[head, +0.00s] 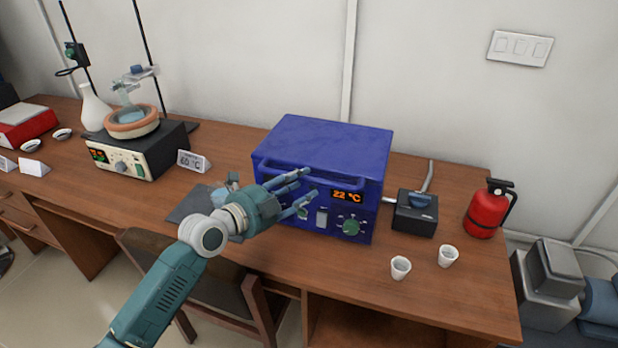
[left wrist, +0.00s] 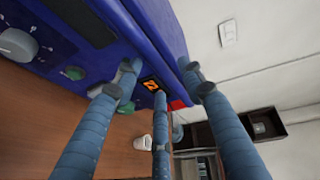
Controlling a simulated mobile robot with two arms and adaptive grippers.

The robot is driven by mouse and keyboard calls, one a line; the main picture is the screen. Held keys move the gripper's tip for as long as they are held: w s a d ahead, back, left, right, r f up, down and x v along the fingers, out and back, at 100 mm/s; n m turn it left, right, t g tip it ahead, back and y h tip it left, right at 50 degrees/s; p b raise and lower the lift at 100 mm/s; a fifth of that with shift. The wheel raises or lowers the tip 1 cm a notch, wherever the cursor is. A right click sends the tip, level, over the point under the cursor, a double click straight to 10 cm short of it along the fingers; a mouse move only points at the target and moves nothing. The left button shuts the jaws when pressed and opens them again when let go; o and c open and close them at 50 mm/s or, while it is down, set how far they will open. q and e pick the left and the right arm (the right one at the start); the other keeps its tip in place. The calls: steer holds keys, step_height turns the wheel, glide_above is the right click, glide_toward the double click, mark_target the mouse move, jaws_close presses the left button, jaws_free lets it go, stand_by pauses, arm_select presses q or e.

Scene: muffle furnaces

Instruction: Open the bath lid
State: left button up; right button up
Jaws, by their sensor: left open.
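The bath appears to be the blue box (head: 335,140) on the desk, with a flat closed top. Its front has a bar handle (head: 338,181) along the upper edge, a display reading 22 °C (head: 347,196) and a green knob (head: 350,225). My left gripper (head: 303,188) is open at the front of the box, its fingers close to the handle. In the left wrist view the blue box (left wrist: 150,25) lies just beyond the spread fingers (left wrist: 160,85). I cannot tell whether a finger touches the handle. My right gripper is not in view.
A black switch box (head: 415,213), a red extinguisher (head: 486,209) and two white cups (head: 400,267) (head: 448,256) stand right of the box. A hot plate (head: 140,152) with a bowl stands left, beside a 60 °C card (head: 192,161). A chair (head: 220,290) is below the desk edge.

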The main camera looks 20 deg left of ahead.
mark_target(309, 181)
arm_select(q)
steer(key=shift+x, duration=1.65)
steer(key=shift+f, duration=0.1)
steer(key=shift+p, duration=0.3)
jaws_close()
